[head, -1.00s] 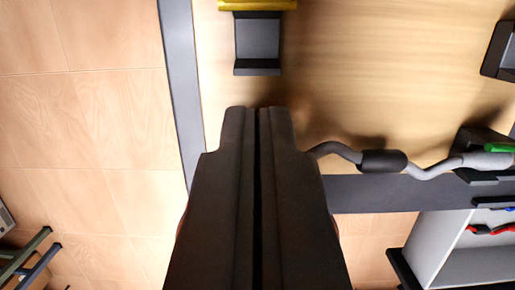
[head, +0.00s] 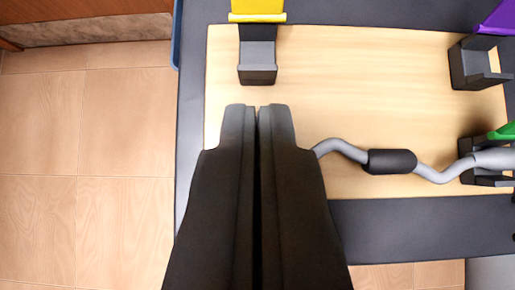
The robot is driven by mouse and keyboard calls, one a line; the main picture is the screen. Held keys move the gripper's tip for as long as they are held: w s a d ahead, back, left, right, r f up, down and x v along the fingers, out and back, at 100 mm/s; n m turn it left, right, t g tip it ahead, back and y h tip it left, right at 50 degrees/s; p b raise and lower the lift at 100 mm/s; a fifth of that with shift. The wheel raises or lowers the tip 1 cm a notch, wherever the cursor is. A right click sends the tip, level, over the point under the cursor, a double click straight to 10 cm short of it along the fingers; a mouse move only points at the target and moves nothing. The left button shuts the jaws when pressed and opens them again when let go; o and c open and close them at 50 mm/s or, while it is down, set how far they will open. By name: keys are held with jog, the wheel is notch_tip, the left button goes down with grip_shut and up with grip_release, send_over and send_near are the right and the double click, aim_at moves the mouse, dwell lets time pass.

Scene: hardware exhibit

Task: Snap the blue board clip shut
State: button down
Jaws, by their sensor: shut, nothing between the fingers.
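I cannot make out a blue board clip in the head view; my gripper covers the lower left part of the wooden board (head: 340,80). My gripper (head: 257,108) is shut and empty, pointing up the picture over the board's left side. A yellow flap (head: 257,8) with a dark bracket (head: 257,62) is at the board's top left. A purple flap (head: 497,18) stands above another dark bracket (head: 470,65) at the right. A green flap (head: 503,131) is at the lower right. A bent grey rod (head: 435,174) with a dark sleeve (head: 390,161) runs from behind my gripper towards the green flap.
The board lies on a dark grey table top (head: 400,228). A thin blue edge (head: 176,35) shows at the table's upper left. Tiled floor (head: 85,170) lies open to the left. The middle of the board is clear.

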jog(key=shift+s+f, duration=0.35)
jog(key=shift+s, duration=0.5)
jog(key=shift+s+f, duration=0.4)
jog(key=shift+s, duration=0.1)
jog(key=shift+r, duration=0.15)
jog(key=shift+r, duration=0.65)
